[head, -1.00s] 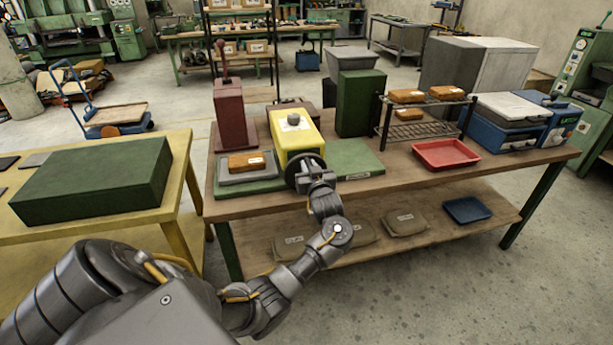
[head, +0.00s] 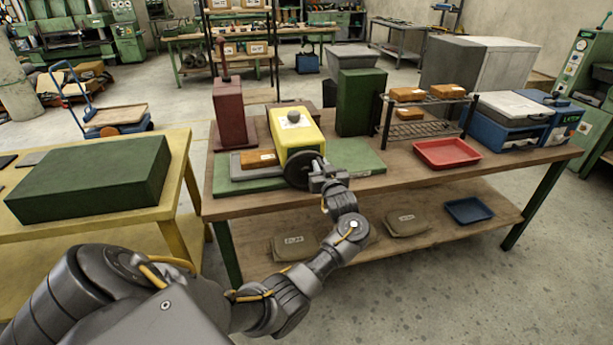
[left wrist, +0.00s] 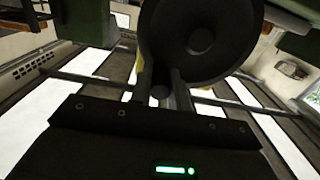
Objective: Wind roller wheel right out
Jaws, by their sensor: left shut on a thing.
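The roller (head: 295,134) is a yellow box with a grey knob on top, standing on a green base (head: 358,158) on the workbench. Its dark round wheel (head: 298,171) is on the front side, and it fills the top middle of the left wrist view (left wrist: 180,55). My left gripper (head: 326,177) is at the right side of the wheel. It is shut on the wheel's handle (left wrist: 160,92), a small dark knob seen between the two fingers. A grey tray (head: 240,173) with an orange-brown block (head: 259,159) lies against the roller's left side. My right gripper is out of view.
A dark red block-shaped post (head: 229,112) and a green box (head: 360,102) stand behind. A wire rack (head: 405,128), a red tray (head: 447,153) and blue cases (head: 507,130) are to the right. A yellow table (head: 182,150) with a green block is at left.

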